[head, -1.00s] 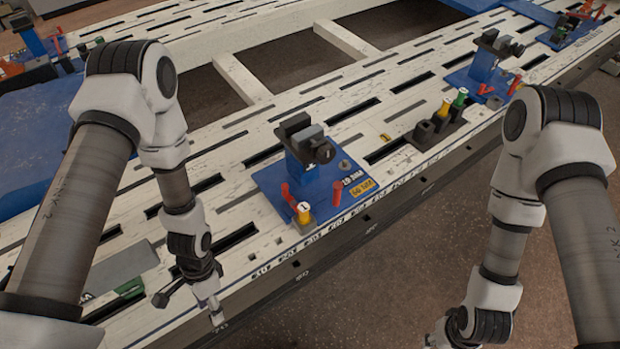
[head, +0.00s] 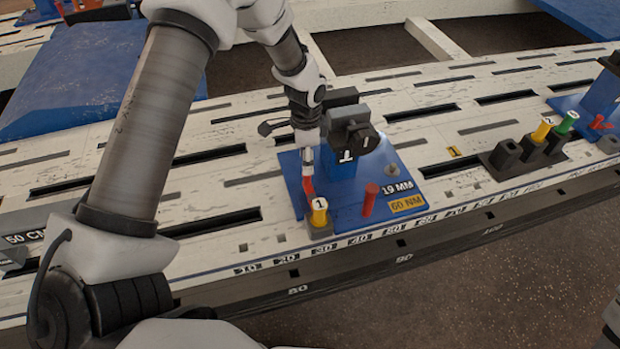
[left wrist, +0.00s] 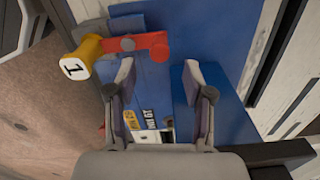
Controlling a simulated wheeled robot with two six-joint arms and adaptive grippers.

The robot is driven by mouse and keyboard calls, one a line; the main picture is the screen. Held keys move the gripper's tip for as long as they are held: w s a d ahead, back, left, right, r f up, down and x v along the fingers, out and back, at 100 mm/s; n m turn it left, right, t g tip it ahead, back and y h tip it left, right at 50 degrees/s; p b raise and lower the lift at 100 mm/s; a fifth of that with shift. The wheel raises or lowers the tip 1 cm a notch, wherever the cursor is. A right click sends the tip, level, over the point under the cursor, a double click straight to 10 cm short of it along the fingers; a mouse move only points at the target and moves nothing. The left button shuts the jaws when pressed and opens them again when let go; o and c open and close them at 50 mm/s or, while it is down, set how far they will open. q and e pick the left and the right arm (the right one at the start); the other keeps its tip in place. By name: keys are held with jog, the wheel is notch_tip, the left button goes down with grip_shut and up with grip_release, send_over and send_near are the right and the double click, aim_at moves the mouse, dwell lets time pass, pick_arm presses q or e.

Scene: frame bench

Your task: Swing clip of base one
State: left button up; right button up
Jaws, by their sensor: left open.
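Base one is a blue plate (head: 345,214) with a dark clamp head (head: 350,128) on a blue post, marked 1. A yellow cylinder (head: 319,211) marked 1 stands at its front left corner. The red clip (head: 308,187) is beside the cylinder, partly hidden by my left gripper (head: 307,166). In the left wrist view the red clip (left wrist: 148,42) runs from the yellow cylinder (left wrist: 82,58) across a grey pivot. There my left gripper (left wrist: 159,78) is open, its fingertips close to the clip with nothing between them. My right gripper is out of view.
A red peg (head: 370,199) stands on the same plate, near the labels 19 MM and 60 NM. A dark holder (head: 508,156) with yellow and green cylinders is to the right, before another blue base (head: 600,100).

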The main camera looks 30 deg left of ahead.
aim_at(311, 192)
pick_arm(q)
notch_tip(311, 192, down, 6)
jog(key=shift+f+b, duration=0.1)
jog(key=shift+b, duration=0.65)
jog(key=shift+s, duration=0.1)
grip_shut()
